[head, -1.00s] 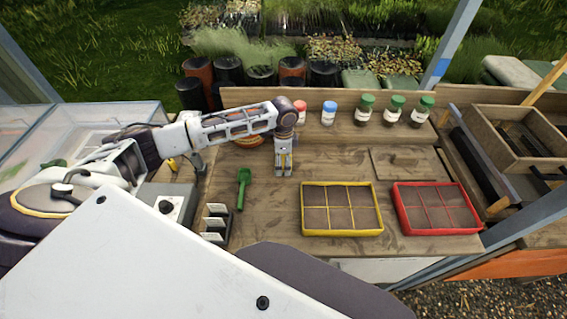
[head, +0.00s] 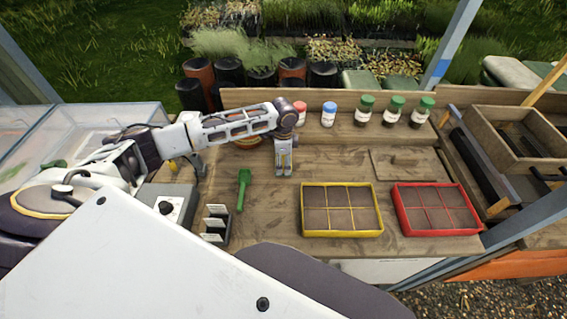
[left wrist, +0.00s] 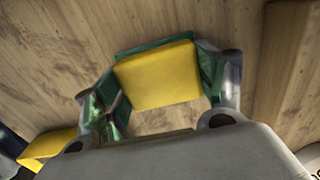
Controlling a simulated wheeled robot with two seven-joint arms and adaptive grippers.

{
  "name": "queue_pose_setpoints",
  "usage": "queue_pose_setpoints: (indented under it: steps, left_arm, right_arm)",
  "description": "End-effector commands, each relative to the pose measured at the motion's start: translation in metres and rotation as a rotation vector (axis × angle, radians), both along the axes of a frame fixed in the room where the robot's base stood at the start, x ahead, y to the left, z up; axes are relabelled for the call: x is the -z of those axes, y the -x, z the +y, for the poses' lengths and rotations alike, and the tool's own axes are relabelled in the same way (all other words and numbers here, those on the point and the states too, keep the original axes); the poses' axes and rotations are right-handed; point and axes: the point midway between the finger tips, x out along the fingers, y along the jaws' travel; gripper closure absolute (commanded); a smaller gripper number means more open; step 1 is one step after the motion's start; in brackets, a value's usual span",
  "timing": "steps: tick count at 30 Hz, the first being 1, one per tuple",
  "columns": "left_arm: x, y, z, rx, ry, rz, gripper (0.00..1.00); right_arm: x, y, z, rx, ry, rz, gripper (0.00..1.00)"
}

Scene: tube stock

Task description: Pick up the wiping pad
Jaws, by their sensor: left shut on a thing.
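My left gripper (head: 284,171) reaches down over the back middle of the wooden bench. In the left wrist view, the left gripper (left wrist: 160,88) is shut on the wiping pad (left wrist: 158,77), a yellow block with green along its edges. The pad sits between the two fingers, with bench wood visible around it. In the head view the fingers mostly hide the pad, and I cannot tell whether it touches the bench. My right gripper is not in view.
A yellow-rimmed tray (head: 303,212) and a red-rimmed tray (head: 401,213) stand right of the gripper. A green scoop (head: 242,190) and a label holder (head: 216,222) lie left. Several jars (head: 365,108) line the back. A flat wooden board (head: 404,163) lies back right.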

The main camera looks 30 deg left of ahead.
Motion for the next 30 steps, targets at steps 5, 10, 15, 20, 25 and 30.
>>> queue_pose_setpoints:
  steps: [5, 10, 15, 20, 25, 30]
  left_arm:
    - [-0.004, 0.000, 0.000, 0.000, 0.000, 0.000, 0.53]
    - [-0.017, -0.001, 0.000, 0.000, 0.001, -0.003, 0.53]
    - [-0.039, -0.001, 0.000, -0.001, 0.001, -0.003, 0.53]
    - [-0.063, -0.001, 0.000, 0.000, 0.001, -0.003, 0.53]
    - [-0.085, -0.001, 0.000, 0.000, 0.001, -0.002, 0.53]
    - [-0.098, -0.001, 0.000, 0.000, 0.000, -0.001, 0.53]
  right_arm:
    - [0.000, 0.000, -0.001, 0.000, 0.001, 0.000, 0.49]
    - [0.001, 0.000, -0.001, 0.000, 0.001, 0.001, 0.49]
    - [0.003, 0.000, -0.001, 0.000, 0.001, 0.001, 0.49]
    - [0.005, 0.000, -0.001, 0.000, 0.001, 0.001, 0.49]
    - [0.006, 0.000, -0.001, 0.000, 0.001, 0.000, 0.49]
    - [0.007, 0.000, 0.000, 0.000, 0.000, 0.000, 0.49]
